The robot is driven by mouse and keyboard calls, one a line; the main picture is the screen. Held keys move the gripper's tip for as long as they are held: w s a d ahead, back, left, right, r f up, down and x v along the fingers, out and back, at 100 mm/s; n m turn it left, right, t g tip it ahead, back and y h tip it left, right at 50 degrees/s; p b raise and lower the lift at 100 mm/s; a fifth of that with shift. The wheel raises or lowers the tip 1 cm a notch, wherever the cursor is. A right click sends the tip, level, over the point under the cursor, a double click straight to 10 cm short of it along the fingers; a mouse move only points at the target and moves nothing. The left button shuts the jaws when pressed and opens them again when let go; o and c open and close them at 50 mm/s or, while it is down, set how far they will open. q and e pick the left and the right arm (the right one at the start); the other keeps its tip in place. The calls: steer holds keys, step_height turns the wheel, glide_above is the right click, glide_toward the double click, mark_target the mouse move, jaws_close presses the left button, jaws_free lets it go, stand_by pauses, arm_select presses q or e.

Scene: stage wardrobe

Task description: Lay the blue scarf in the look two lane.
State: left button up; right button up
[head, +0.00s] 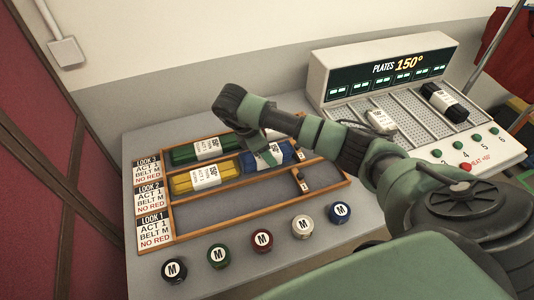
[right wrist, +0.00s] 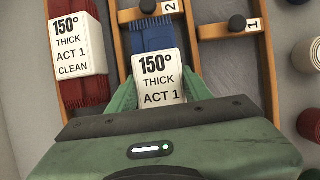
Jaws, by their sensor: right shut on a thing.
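The blue scarf (head: 286,150) lies along the right part of the look two lane, beside the yellow scarf (head: 190,181). My right gripper (head: 265,156) is shut on it from above. In the right wrist view the blue scarf (right wrist: 150,36) shows between the lane's wooden rails, near the black knob by the 2 mark. My gripper fingers (right wrist: 158,85) sit on both sides of its white "150° THICK ACT 1" tag. I cannot tell whether its full weight rests on the lane floor. The look two card (head: 150,198) is at the lane's left end. My left gripper is not in view.
The look three lane holds a green scarf (head: 190,151) and a tagged red scarf (right wrist: 85,92). The look one lane (head: 235,205) is empty. Several round M pots (head: 262,239) line the table front. A heated plate unit (head: 390,115) with dark and pale rolls stands right.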

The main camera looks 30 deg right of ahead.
steer(key=shift+f, duration=0.35)
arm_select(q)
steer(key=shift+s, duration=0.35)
arm_select(e)
steer(key=o, duration=1.2)
steer(key=b+v, duration=0.1)
steer(key=v, duration=0.1)
steer(key=shift+a+r, duration=0.15)
steer(key=shift+r, duration=0.1)
steer(key=p+v, duration=0.2)
steer(key=v, duration=0.6)
steer(key=shift+r+p, duration=0.3)
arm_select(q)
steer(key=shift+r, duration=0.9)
arm_select(e)
steer(key=shift+a+r, duration=0.25)
steer(key=shift+r, duration=0.2)
